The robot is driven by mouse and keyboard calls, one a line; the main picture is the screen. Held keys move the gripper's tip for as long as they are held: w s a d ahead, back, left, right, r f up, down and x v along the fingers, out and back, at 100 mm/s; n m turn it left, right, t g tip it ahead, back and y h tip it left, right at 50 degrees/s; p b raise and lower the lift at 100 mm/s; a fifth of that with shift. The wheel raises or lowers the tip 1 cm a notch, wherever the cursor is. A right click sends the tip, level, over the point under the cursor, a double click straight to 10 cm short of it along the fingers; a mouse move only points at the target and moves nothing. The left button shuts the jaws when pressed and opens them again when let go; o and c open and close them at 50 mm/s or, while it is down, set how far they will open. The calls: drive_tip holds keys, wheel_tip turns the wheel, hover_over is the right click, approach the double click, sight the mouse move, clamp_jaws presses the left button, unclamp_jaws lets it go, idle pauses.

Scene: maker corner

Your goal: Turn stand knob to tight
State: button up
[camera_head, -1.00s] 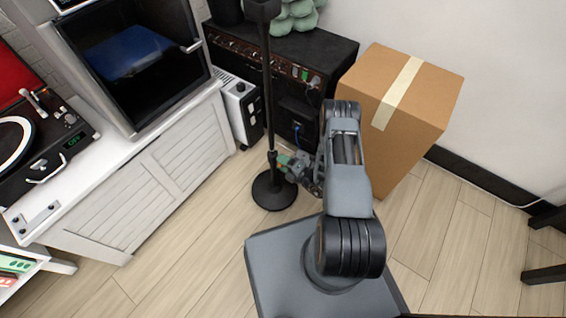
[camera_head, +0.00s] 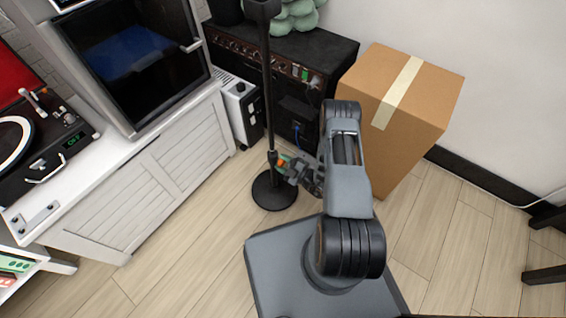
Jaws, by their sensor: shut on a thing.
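The black stand (camera_head: 267,95) is a thin upright pole on a round black base (camera_head: 273,191) on the floor. Its knob sits low on the pole, where a small orange and green bit (camera_head: 282,162) shows at my fingertips. My gripper (camera_head: 284,165) is at the pole's right side, shut on the stand knob. The fingers hide most of the knob, and its exact turn cannot be read.
A black amplifier (camera_head: 318,52) stands behind the pole, with a cardboard box (camera_head: 430,88) to its right. A white cabinet (camera_head: 150,190) and a small white heater (camera_head: 238,105) are to the left. Wood floor (camera_head: 190,270) in front is clear.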

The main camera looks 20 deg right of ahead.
drive_tip(key=shift+w+m, duration=0.1)
drive_tip(key=shift+m, duration=0.2)
idle(0.4)
drive_tip(key=o, duration=0.9)
drive_tip(key=shift+o, duration=0.2)
drive_tip(key=p+v, duration=0.3)
drive_tip(key=v, duration=1.1)
